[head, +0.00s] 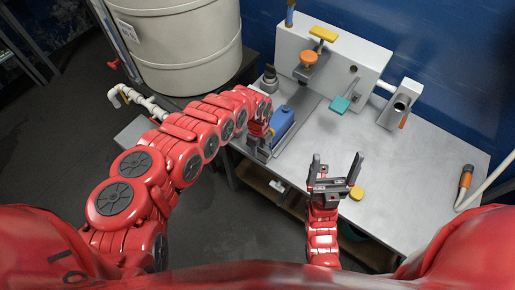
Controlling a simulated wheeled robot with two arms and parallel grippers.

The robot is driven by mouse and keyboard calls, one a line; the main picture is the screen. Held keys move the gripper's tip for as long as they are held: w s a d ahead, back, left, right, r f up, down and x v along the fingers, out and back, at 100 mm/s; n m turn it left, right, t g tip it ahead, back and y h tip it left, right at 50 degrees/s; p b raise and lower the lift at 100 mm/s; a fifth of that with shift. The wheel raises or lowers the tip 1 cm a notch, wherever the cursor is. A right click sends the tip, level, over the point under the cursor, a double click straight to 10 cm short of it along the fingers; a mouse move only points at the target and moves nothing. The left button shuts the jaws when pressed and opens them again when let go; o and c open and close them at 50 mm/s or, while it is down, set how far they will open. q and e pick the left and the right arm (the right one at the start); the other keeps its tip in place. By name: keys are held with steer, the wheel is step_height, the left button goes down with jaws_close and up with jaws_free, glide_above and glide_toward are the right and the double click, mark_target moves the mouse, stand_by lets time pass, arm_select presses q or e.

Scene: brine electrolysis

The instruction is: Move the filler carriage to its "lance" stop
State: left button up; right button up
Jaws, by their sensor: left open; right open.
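A white box-shaped unit (345,58) stands at the back of the bench. On its front is a grey fitting with an orange knob (308,58) and a yellow handle (323,34) above; this may be the filler carriage, but I cannot read any "lance" mark. A blue object (282,122) sits on a grey track below it. My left gripper (264,146) is open beside the left of the blue object, partly hidden by its own arm; I cannot tell whether they touch. My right gripper (337,162) is open and empty over the front of the bench.
A teal paddle (340,104) hangs before the white unit. A grey-white holder (400,103) stands right of it. A yellow round piece (356,193) lies by my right gripper. An orange-handled tool (465,182) is at far right. A large drum (180,45) stands at left. The bench's right middle (410,165) is clear.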

arm_select(q)
steer(key=shift+a+f, duration=0.15)
steer(key=shift+f, duration=0.55)
jaws_close()
stand_by(1.1)
